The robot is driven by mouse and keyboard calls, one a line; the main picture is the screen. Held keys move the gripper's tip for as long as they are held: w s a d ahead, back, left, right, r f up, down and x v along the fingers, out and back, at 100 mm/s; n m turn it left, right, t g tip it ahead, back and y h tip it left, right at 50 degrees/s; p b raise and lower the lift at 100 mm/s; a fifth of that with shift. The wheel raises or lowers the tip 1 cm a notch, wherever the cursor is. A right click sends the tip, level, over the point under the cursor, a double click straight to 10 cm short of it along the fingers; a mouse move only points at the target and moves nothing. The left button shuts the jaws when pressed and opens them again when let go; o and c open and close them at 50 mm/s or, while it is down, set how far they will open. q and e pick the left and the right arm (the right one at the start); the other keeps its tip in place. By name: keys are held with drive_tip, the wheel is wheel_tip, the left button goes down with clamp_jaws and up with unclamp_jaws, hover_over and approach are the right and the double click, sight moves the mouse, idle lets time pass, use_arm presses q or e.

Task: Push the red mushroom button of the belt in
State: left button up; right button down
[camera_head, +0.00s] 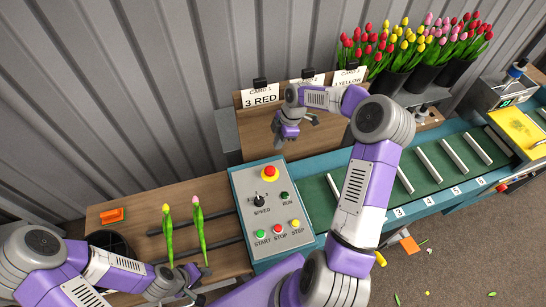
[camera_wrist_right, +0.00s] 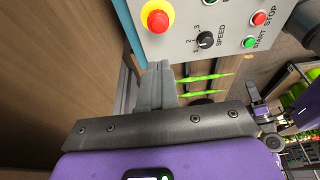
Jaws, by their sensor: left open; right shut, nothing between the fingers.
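The red mushroom button (camera_head: 269,172) sits on a yellow ring at the top of the grey control panel (camera_head: 250,211). It also shows in the right wrist view (camera_wrist_right: 158,20), near the top edge. My right gripper (camera_head: 279,141) is just beyond the panel's far edge, above and behind the button in the head view. Its fingers (camera_wrist_right: 157,68) are shut with nothing between them; in the wrist view their tips point toward the button with a gap in the picture. My left gripper (camera_head: 203,283) is open at lower left, close to the stem ends of two tulips.
A yellow tulip (camera_head: 168,236) and a pink tulip (camera_head: 199,232) lie on the wooden bench left of the panel. The speed knob (camera_head: 259,202) and several small buttons are near the mushroom button. A card board (camera_head: 240,125) stands behind; the slatted belt (camera_head: 427,187) runs right.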

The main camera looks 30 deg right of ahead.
sight(269, 170)
drive_tip(key=x, duration=0.4)
drive_tip(key=p+x, duration=0.1)
drive_tip(key=x, duration=0.4)
drive_tip(key=d+x, duration=0.1)
drive_tip(key=x, duration=0.3)
drive_tip(key=shift+s+f, duration=0.1)
drive_tip(key=shift+f, duration=0.3)
